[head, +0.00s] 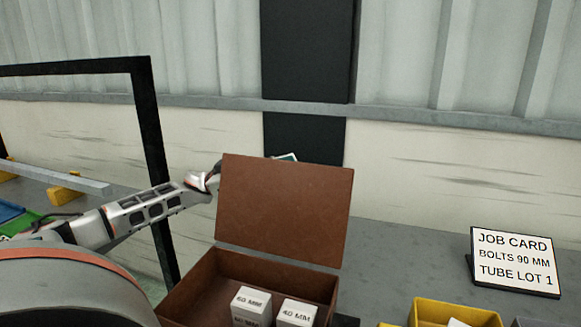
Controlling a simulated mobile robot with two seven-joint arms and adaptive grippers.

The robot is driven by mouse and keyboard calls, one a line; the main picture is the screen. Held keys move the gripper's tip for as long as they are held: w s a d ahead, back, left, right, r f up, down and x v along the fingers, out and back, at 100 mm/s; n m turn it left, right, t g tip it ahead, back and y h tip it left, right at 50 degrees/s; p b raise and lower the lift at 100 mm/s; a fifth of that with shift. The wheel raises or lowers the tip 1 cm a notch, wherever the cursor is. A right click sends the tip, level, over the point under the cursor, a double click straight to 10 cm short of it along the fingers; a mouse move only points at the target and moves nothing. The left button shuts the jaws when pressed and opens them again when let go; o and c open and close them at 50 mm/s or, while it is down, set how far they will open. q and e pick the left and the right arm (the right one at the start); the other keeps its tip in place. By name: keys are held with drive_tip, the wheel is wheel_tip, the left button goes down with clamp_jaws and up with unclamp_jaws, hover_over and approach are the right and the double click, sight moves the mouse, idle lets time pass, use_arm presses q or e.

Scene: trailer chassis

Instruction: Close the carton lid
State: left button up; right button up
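The brown carton (200,285) stands open on the grey bench at the bottom middle of the head view. Its lid (285,210) is raised nearly upright at the far side. Two white boxes show inside, one marked 60 MM (250,303) and one marked 40 MM (296,312). My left arm reaches in from the left, and my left gripper (213,176) is at the left edge of the lid, mostly behind it. Its fingers are hidden, so I cannot tell their opening or whether they touch the lid. My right gripper is not in view.
A job card (514,258) stands on the bench at the right. A yellow bin (455,312) is at the bottom right. A black frame post (155,170) rises at the left, near my arm.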

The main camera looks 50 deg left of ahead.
use_arm(q)
drive_tip(key=shift+x, duration=1.35)
clamp_jaws()
